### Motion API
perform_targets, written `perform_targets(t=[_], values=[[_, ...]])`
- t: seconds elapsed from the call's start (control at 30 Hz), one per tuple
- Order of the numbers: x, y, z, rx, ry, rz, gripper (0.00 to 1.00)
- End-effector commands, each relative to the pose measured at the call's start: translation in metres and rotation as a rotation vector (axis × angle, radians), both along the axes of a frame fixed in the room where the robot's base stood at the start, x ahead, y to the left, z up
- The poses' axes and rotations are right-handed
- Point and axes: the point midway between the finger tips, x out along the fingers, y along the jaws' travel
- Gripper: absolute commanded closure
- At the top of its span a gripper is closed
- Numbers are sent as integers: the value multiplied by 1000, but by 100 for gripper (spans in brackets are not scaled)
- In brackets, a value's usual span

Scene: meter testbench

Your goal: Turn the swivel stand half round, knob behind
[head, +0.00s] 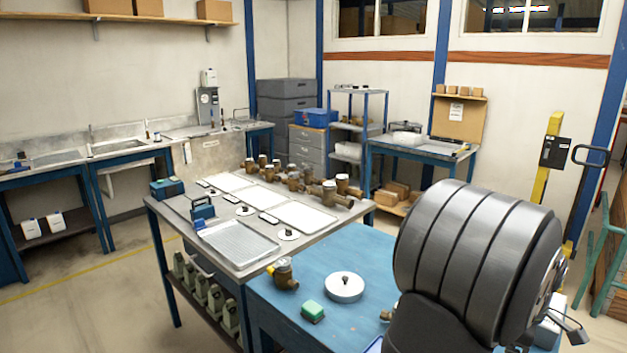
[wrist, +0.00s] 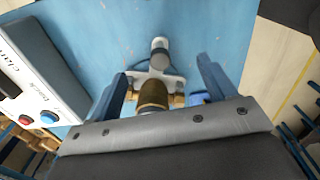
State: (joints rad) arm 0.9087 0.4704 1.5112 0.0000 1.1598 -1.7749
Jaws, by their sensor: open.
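In the wrist view my gripper (wrist: 162,70) is open, its two blue fingers set wide apart over the blue table. Between and beyond them is a pale grey-white stand (wrist: 172,80) with a rounded grey knob-like end (wrist: 160,46) pointing to the top of the picture. A brass body (wrist: 153,97) with brass side ends sits at its near side, between the fingers. I cannot see the fingers touching it. The grey front of my gripper hides what lies nearer. In the head view my arm hides this spot; only a bit of brass (head: 386,315) shows at its edge.
A white box with red and blue buttons (wrist: 42,85) stands left of my gripper. On the blue table (head: 310,258) are a white round disc with a dark knob (head: 344,289), a brass meter (head: 284,275) and a green block (head: 313,311). The grey bench behind holds trays and several meters.

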Motion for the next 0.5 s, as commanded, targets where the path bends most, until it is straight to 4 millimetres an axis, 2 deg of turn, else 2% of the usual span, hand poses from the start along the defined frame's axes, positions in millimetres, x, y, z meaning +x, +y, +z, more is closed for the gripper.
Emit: perform_targets(t=[0.5], values=[[0,0,-8,1,1,0,24]])
